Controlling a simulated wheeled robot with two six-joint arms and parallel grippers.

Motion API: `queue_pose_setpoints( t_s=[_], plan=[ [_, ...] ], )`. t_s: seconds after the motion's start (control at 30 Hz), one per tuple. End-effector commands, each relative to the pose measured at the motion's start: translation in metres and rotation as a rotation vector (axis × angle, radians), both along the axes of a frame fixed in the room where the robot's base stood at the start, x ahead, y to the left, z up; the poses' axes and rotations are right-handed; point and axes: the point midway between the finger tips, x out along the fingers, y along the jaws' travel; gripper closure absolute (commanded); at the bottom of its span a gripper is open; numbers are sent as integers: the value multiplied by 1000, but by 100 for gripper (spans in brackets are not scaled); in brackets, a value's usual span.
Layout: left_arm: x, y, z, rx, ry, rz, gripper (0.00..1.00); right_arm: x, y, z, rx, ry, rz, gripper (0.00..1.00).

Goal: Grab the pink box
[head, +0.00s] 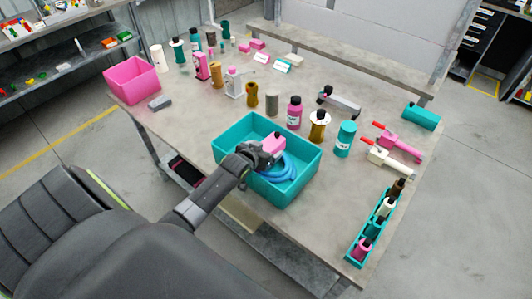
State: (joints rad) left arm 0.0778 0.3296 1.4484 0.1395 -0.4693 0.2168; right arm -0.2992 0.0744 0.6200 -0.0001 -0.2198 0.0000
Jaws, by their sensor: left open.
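A small pink box (273,143) shows inside the teal bin (302,172) near the front of the table, above a coiled blue hose (290,172). My left gripper (266,155) is open over this bin, right beside the small pink box. The gripper partly hides the box's lower left side, and I cannot tell whether the fingers touch it. A larger open pink bin (132,80) stands at the table's left end, well away from the gripper. My right gripper is out of view.
Several bottles stand behind the teal bin, among them a pink bottle (294,113) and a teal canister (346,139). A narrow teal tray (355,262) with bottles lies at the right edge. Pink and white tools with red handles lie behind it. Bare tabletop shows left of the bin.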

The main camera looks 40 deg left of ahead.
Motion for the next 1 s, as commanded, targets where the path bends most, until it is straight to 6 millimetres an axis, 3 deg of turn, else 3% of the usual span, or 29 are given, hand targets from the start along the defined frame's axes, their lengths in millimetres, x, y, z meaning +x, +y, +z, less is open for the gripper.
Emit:
queue_pose_setpoints(
  t_s=[0.1, 0.53, 0.83, 1.0],
  plan=[
    [0, 0, 0, 0, 0, 0, 17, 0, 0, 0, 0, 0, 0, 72],
    [0, 0, 0, 0, 0, 0, 74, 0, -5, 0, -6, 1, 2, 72],
    [0, 0, 4, 0, -3, 0, 74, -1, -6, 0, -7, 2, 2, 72],
    [1, 0, 24, 2, -6, -2, 74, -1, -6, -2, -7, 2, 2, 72]
  ],
)
